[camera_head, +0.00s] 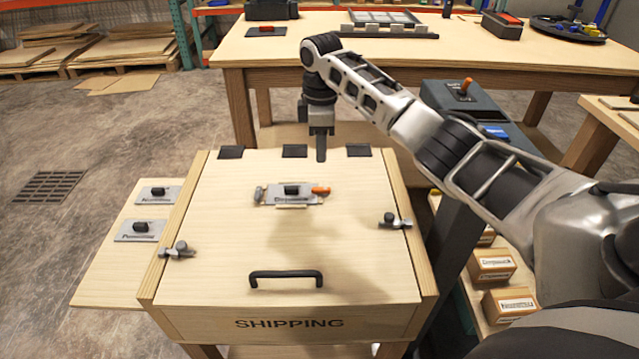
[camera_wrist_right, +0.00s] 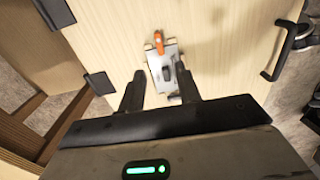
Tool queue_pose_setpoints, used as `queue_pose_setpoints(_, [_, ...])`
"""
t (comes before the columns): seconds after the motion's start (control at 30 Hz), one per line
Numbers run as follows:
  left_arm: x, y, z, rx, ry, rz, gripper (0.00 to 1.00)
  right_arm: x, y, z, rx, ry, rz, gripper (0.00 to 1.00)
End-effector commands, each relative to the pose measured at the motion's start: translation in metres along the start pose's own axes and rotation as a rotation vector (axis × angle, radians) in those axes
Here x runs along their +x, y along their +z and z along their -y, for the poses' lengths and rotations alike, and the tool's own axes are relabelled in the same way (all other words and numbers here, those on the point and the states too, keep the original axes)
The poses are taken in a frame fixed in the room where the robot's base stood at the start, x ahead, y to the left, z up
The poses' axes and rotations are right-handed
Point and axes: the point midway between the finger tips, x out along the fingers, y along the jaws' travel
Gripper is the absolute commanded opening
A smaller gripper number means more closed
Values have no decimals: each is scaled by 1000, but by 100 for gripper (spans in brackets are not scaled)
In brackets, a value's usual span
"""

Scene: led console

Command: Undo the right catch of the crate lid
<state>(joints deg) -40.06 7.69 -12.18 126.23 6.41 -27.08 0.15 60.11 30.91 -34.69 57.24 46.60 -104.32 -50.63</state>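The wooden crate lid (camera_head: 330,245) lies shut on the SHIPPING crate (camera_head: 180,318). The right catch (camera_head: 395,221), small and metal with a dark knob, sits at the lid's right edge; it is too small to tell how its parts engage. A similar left catch (camera_head: 178,251) sits at the left edge. My right gripper (camera_head: 321,155) hangs over the back of the lid, behind and left of the right catch and apart from it. In the right wrist view its two fingers (camera_wrist_right: 160,92) are spread with nothing between them. My left gripper is out of view.
A metal plate (camera_head: 291,194) with a black knob and orange lever is on the lid; the wrist view shows it beyond the fingers (camera_wrist_right: 163,72). A black handle (camera_head: 287,279) is near the front. Black hinges (camera_head: 295,151) line the back. Boxes (camera_head: 492,265) stand right.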

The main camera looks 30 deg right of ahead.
Motion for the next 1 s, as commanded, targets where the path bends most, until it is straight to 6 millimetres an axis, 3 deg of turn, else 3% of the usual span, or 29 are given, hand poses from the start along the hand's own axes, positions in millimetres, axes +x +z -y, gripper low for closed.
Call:
queue_pose_setpoints(0.2, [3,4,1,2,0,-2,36,52,0,1,0,-3,2,34])
queue_pose_setpoints(0.43, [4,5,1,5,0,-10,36,91,0,1,0,-1,1,34])
queue_pose_setpoints(0.6, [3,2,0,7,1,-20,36,105,-1,0,0,0,0,34])
queue_pose_setpoints(0.93, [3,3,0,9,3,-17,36,108,-1,0,-1,1,0,34])
queue_pose_setpoints(1.0, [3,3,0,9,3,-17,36,108,-1,0,-1,1,0,17])
